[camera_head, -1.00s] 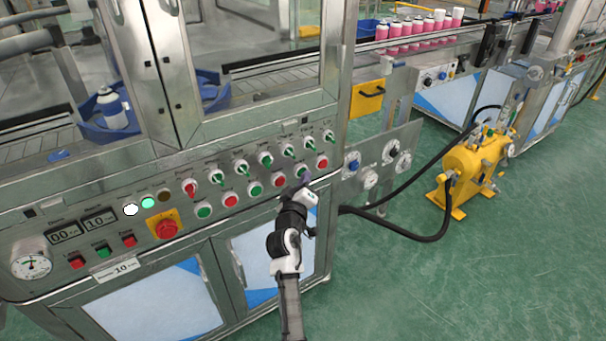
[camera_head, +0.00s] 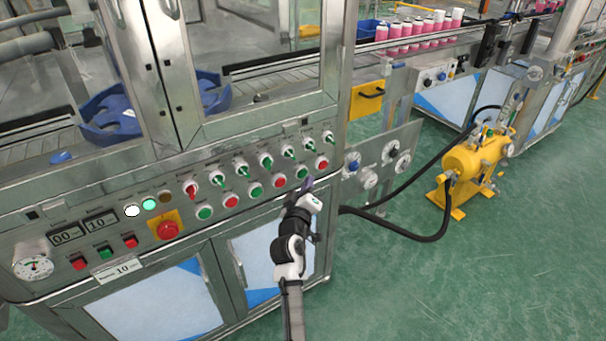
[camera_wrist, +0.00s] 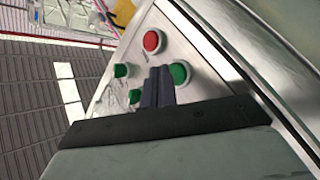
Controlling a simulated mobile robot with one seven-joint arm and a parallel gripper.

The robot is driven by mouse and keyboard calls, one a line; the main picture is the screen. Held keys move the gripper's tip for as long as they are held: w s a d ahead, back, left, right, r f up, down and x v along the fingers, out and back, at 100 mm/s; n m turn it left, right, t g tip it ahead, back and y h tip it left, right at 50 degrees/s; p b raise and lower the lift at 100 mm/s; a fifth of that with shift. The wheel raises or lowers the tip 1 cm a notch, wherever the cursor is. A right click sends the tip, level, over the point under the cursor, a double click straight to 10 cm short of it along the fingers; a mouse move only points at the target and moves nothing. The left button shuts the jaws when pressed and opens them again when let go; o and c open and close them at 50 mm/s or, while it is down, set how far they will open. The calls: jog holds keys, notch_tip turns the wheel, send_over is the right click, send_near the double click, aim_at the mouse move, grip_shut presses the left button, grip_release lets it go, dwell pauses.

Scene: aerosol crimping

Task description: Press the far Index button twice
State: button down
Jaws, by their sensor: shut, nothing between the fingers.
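My gripper (camera_head: 309,184) is shut and empty at the right end of the machine's front panel. Its dark fingers also show in the wrist view (camera_wrist: 160,82). They are just in front of a green push button (camera_wrist: 179,73), covering part of its left edge in that view. I cannot tell if they touch it. This looks like the last green button (camera_head: 302,171) in the panel's lower row. A red button (camera_head: 321,163) sits beside it, also seen in the wrist view (camera_wrist: 153,41). The labels are too small to read, so I cannot confirm which button is Index.
Green-handled switches (camera_head: 288,148) line the row above, close to the fingers. A red emergency stop on a yellow plate (camera_head: 168,230) is at the left. A yellow tank (camera_head: 472,162) with black hoses stands right. The green floor in front is clear.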

jog(key=shift+s+d+p, duration=0.6)
jog(key=shift+s+d, duration=0.15)
jog(key=shift+s, duration=0.25)
jog(key=shift+s+d+p, duration=0.6)
jog(key=shift+s+d, duration=0.1)
jog(key=shift+s, duration=0.3)
